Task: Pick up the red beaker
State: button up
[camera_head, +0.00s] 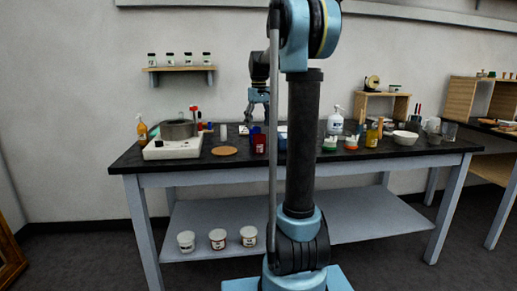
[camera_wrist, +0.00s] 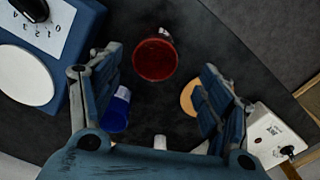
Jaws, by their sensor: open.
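The red beaker (camera_head: 260,145) stands on the dark bench top near its front edge, left of my arm. In the wrist view the red beaker (camera_wrist: 155,60) is seen from above, between and a little beyond the fingers. My gripper (camera_wrist: 162,68) is open, with one finger to each side and nothing held. In the head view my gripper (camera_head: 257,108) hangs above and slightly behind the beaker. Whether the fingers reach down to the beaker's height cannot be told.
A round cork mat (camera_head: 224,151) lies left of the beaker. A white hotplate (camera_head: 172,149) carries a metal pot. A blue device with a dial (camera_wrist: 48,45) is at the wrist view's upper left. Bottles and bowls fill the bench's right.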

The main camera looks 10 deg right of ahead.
aim_at(259, 139)
jog(key=f, duration=0.4)
jog(key=shift+w+d+f, duration=0.15)
jog(key=shift+w+f, duration=0.25)
jog(key=c, duration=1.4)
